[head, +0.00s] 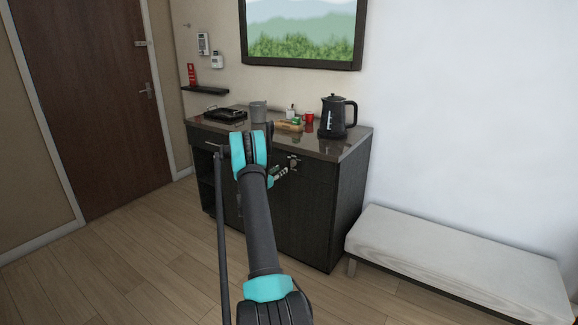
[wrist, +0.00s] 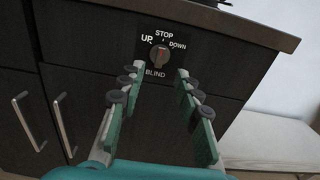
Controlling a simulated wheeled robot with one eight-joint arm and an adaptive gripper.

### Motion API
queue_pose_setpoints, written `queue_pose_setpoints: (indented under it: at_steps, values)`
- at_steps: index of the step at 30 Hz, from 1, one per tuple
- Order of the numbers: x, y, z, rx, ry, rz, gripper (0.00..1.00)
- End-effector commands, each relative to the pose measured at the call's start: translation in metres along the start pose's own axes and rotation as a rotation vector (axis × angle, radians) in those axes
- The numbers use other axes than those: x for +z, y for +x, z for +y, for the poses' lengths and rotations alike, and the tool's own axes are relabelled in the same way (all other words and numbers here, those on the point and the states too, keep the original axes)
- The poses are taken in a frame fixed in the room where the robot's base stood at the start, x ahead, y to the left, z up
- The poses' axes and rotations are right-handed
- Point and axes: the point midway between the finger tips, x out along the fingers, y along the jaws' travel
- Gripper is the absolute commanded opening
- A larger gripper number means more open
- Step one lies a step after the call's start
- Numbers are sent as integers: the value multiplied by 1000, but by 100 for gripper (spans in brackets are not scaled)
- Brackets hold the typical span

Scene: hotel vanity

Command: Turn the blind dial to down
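The blind dial (wrist: 159,54) is a small round grey knob with a red mark, on a black plate on the front of the dark cabinet. White labels read UP at its left, STOP above, DOWN at its right and BLIND below. The red mark points up, roughly toward STOP. In the wrist view my gripper (wrist: 156,82) is open, its green-padded fingers on either side below the dial, with nothing between them. It looks apart from the dial. In the head view my gripper (head: 281,174) is at the cabinet front near the dial plate (head: 294,162), partly hidden by my arm.
The cabinet's countertop (wrist: 230,22) overhangs just above the dial. A black kettle (head: 336,117), a red cup (head: 309,118) and a tray (head: 217,114) stand on it. Cabinet handles (wrist: 64,124) stick out at lower left. A bench (head: 450,262) stands at right.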

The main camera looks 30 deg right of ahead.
Motion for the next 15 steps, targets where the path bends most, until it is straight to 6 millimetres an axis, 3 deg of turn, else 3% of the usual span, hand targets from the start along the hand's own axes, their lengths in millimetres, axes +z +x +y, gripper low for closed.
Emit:
queue_pose_setpoints:
  at_steps: [6,15]
  values:
    - [0,45,-1,-3,1,0,34]
    - [0,85,-1,-2,1,0,34]
